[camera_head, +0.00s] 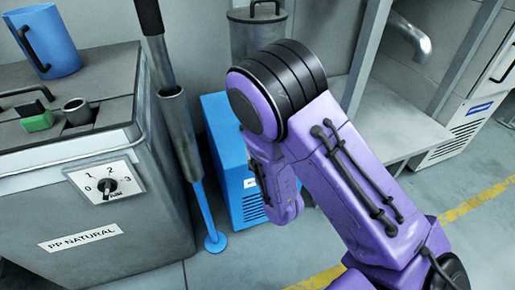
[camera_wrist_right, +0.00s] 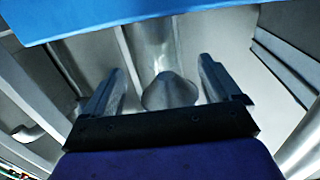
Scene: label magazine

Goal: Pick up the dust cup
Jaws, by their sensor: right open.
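I cannot tell for certain which thing is the dust cup. A grey lidded canister with a dark top handle (camera_head: 258,33) stands behind my right arm in the head view, its lower part hidden. In the right wrist view, a grey metal cone under a cylinder (camera_wrist_right: 170,91) shows between the fingers; I cannot tell whether they touch it. My right gripper (camera_wrist_right: 163,78) is open, with its fingers apart. In the head view my purple right arm hides that gripper. My left gripper is not in view.
A grey machine (camera_head: 120,222) with a dial, a blue jug (camera_head: 49,40) and a small metal cup (camera_head: 77,111) stands at left. A blue box (camera_head: 232,160) is beside my arm. A grey shelf (camera_head: 385,120) stands behind it. A blue surface (camera_wrist_right: 120,18) crosses the wrist view's top.

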